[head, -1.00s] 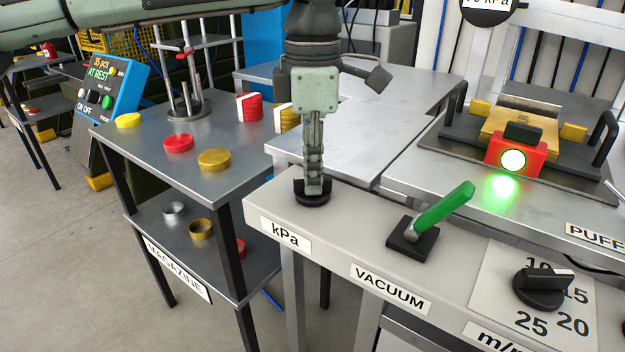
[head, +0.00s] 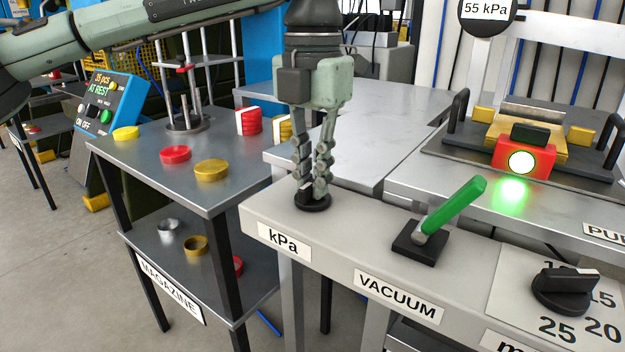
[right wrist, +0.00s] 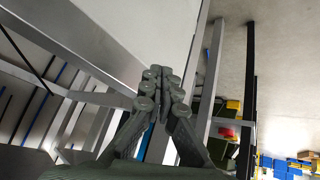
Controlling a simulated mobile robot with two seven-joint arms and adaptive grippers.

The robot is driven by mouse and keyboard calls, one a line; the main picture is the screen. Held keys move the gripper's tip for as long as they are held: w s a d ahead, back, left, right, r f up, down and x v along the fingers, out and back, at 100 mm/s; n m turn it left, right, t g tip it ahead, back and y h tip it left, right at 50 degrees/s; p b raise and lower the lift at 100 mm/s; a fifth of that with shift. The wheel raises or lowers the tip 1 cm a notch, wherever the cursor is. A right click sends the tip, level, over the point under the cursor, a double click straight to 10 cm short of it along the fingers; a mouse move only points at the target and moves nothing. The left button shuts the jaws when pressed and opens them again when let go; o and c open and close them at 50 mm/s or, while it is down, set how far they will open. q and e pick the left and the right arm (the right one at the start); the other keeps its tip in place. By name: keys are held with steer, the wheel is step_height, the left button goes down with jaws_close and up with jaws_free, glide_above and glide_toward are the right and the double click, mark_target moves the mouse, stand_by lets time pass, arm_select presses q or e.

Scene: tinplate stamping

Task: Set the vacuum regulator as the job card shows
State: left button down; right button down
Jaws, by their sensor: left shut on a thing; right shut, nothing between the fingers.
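My left gripper (head: 312,194) points straight down in the head view and is shut on the black round regulator knob (head: 313,203) behind the kPa label (head: 284,241). Its fingers hide most of the knob. A round black gauge (head: 488,12) at the top right reads 55 kPa; its top is cut off by the picture edge. No job card can be made out. My right gripper (right wrist: 162,75) shows only in the right wrist view. Its fingers are closed together with nothing between them.
A green-handled lever (head: 450,210) stands right of the knob, behind the VACUUM label (head: 399,296). Further right is a black pointer dial (head: 566,292) on a numbered plate. A red block with a lit green lamp (head: 522,161) sits behind. The magazine table (head: 140,160) stands left.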

arm_select(q)
steer(key=shift+r+n, duration=0.1)
steer(key=shift+n, duration=0.8)
arm_select(e)
steer(key=shift+w+a+r+t+y, duration=0.4)
steer(key=shift+w+a+r+t, duration=0.45)
steer(key=shift+w+a, duration=0.35)
arm_select(q)
steer(key=c, duration=1.6)
jaws_free()
arm_select(e)
steer(key=shift+d, duration=0.1)
arm_select(q)
step_height(320, 180, up, 12)
steer(key=shift+f, duration=0.1)
arm_select(e)
steer(key=shift+s, duration=0.1)
